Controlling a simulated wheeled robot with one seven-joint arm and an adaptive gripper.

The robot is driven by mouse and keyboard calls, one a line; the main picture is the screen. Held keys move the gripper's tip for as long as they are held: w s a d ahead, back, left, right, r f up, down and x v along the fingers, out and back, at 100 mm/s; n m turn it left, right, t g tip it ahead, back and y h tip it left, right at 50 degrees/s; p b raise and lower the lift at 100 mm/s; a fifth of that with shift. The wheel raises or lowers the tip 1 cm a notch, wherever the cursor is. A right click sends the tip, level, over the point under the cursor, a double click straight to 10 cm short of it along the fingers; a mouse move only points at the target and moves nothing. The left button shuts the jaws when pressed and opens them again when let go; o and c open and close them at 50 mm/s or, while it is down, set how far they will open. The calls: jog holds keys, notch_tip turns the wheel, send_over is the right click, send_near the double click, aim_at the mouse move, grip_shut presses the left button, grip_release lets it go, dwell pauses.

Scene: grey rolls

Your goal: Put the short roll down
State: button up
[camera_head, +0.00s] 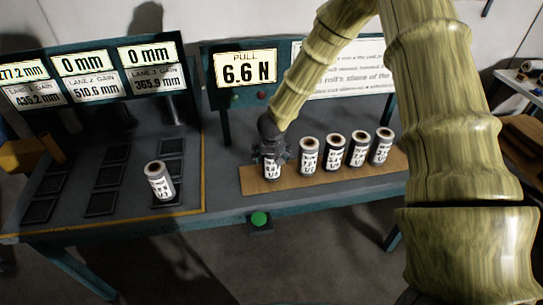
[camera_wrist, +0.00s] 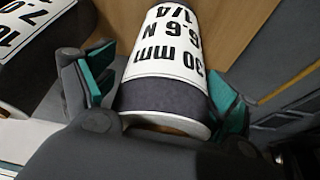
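My gripper (camera_head: 270,150) points down at the left end of a row of grey rolls with white labels. Its teal-padded fingers (camera_wrist: 165,90) stand on both sides of the leftmost roll (camera_head: 271,170). They look spread, with a gap at the left pad; the right pad is close to the roll. This roll's label reads "30 mm, 6.6 N, 1/4" in the wrist view (camera_wrist: 172,60). It appears to stand upright on the wooden board (camera_head: 330,179); its top is hidden. Another roll (camera_head: 159,181) stands apart on the left bench. I cannot tell which roll is shortest.
Several rolls (camera_head: 334,153) stand right of my gripper on the board. The left bench has dark rectangular pads (camera_head: 104,204) and lane displays. The pull display (camera_head: 247,69) reads 6.6 N. A green button (camera_head: 259,219) is at the bench front.

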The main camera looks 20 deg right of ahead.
jog(key=shift+r, duration=0.15)
jog(key=v, duration=1.2)
jog(key=s+f+n+g+h, duration=0.1)
jog(key=s+f+n+g, duration=0.1)
jog(key=s+f, duration=1.65)
jog(key=s+a+f+y, duration=0.1)
jog(key=s+a+f, duration=0.1)
jog(key=s, duration=0.5)
jog(key=s+a+f+n+g+y, duration=0.1)
jog(key=s+a+f, duration=0.1)
jog(key=s+f, duration=0.3)
jog(key=s+a+f+n+g, duration=0.1)
jog(key=s+f, duration=0.3)
jog(key=s, duration=0.5)
jog(key=shift+a+y, duration=0.4)
jog(key=shift+a, duration=0.4)
